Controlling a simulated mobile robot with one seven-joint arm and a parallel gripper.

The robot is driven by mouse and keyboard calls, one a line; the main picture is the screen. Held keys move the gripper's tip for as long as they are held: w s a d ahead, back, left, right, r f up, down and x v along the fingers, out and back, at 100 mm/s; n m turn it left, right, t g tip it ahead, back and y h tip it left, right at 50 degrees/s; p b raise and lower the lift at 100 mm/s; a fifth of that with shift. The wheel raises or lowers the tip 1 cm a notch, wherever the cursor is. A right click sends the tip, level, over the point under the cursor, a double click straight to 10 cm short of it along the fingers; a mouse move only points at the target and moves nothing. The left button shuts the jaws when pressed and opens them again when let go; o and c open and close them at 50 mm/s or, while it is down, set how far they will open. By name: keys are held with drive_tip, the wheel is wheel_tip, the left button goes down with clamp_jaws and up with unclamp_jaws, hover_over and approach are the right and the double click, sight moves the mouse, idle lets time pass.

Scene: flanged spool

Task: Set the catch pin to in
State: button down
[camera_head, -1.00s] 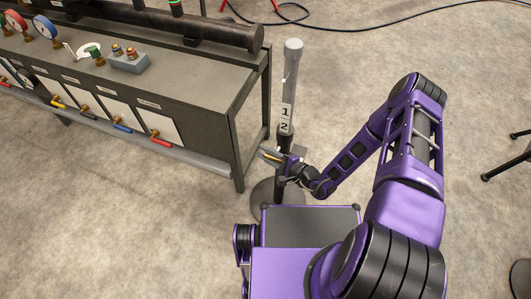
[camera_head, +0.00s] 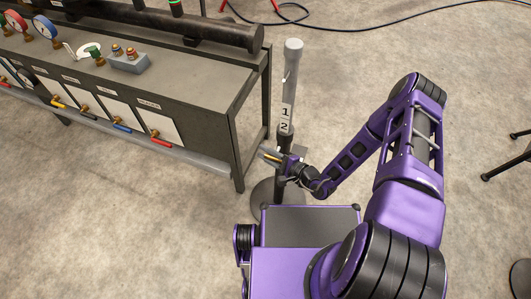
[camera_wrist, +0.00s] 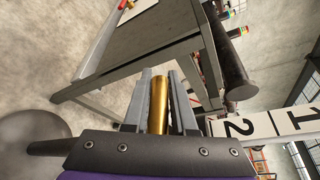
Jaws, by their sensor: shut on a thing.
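My gripper (camera_head: 271,157) is at the left side of a grey upright post (camera_head: 291,75), below its labels "1" and "2" (camera_head: 285,118). In the wrist view my gripper (camera_wrist: 159,100) has its two grey fingers on either side of a brass cylinder (camera_wrist: 159,106), which looks like the catch pin, and is shut on it. A trace of brass also shows between the fingers in the head view. Where the pin meets the post is hidden by my gripper, so how far in it sits cannot be told. The label plate (camera_wrist: 262,125) shows at the right of the wrist view.
A grey bench (camera_head: 200,100) with gauges, valves and coloured handles stands close to the left of the post. The post has a round floor base (camera_head: 263,197). Black stand legs (camera_head: 507,160) are at the far right. The floor between is clear.

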drive_tip(key=shift+f, duration=0.1)
drive_tip(key=w, duration=0.1)
drive_tip(key=w+d, duration=0.1)
drive_tip(key=w, duration=0.1)
drive_tip(key=shift+w+d+b, duration=0.1)
drive_tip(key=shift+d+b, duration=0.1)
drive_tip(key=shift+b, duration=0.2)
drive_tip(key=c, duration=0.8)
unclamp_jaws()
drive_tip(key=shift+w, duration=0.1)
drive_tip(key=shift+o, duration=0.2)
drive_tip(key=p+v, duration=0.1)
drive_tip(key=v, duration=1.6)
drive_tip(key=shift+s, duration=0.25)
